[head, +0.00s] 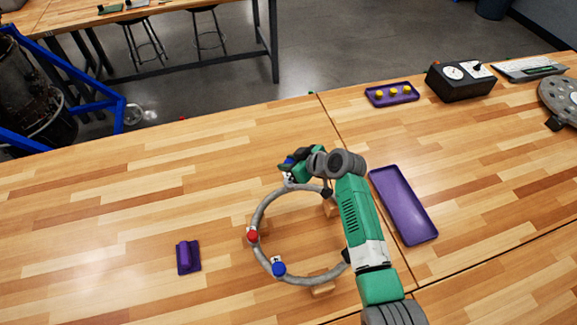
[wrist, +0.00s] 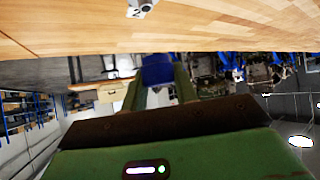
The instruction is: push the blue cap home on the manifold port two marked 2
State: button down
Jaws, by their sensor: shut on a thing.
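The manifold is a grey ring (head: 262,205) on wooden blocks on the bench. Its port two (head: 289,179) is a pale stub at the back of the ring, just below my gripper (head: 291,161). In the wrist view the port (wrist: 140,8) shows at the top edge with a 2 on it. My gripper is shut on a blue cap (wrist: 158,70), held between both fingertips. The cap is apart from the port in the wrist view. In the head view only a bit of its blue shows, and the gripper hides the rest.
The ring also bears a red cap (head: 252,237), another blue cap (head: 279,270) and dark fittings (head: 327,192). An empty purple tray (head: 404,206) lies right of my arm. A purple block (head: 187,257) sits at left. A tray of yellow pieces (head: 391,94) stands behind.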

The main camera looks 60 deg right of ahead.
jog(key=b, duration=0.3)
send_over(290, 182)
notch_tip(290, 182, down, 4)
jog(key=shift+f, duration=0.4)
jog(key=shift+f+b, duration=0.8)
jog(key=shift+b, duration=0.9)
dwell(0.3)
jog(key=shift+f, duration=0.15)
jog(key=shift+f+b, duration=0.35)
jog(key=shift+b, duration=0.1)
